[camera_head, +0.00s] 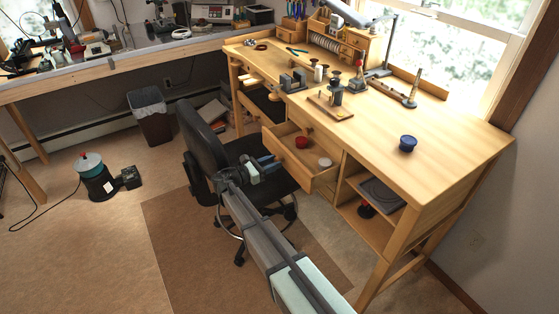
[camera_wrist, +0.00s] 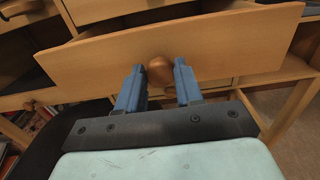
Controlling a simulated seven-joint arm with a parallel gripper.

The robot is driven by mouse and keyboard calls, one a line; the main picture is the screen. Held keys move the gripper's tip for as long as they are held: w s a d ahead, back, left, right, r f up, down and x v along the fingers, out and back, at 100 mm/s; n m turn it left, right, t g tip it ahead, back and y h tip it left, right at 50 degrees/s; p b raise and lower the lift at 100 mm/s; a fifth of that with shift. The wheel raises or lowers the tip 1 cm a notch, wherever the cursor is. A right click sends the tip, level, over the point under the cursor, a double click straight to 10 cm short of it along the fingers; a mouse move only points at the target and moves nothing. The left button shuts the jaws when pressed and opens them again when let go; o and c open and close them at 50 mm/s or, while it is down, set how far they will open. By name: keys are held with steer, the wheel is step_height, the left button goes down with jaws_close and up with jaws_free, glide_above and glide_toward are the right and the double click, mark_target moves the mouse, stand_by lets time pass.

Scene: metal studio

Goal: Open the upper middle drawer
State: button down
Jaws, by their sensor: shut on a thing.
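The drawer (camera_head: 325,183) in the upper middle of the wooden workbench is pulled out, and its inside shows. A red round thing (camera_head: 301,142) and a whitish round thing (camera_head: 325,162) are in it. In the wrist view its plain wooden front (camera_wrist: 235,48) spans the picture, with a round brown knob (camera_wrist: 160,69) near the middle. My gripper (camera_wrist: 159,82) has one blue finger on each side of this knob and is shut on it. In the head view my gripper (camera_head: 270,162) is at the drawer front, and the knob there is hard to make out.
A black office chair (camera_head: 215,135) stands close to the left of my gripper. The bench top (camera_head: 440,125) carries a blue round tin (camera_head: 407,143) and several tools. An open shelf (camera_head: 365,208) is right of the drawer.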

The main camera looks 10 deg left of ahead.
steer(key=c, duration=0.8)
jaws_free()
steer(key=shift+o, duration=0.2)
step_height(320, 180, up, 7)
steer(key=s+a, duration=0.2)
steer(key=shift+a, duration=0.1)
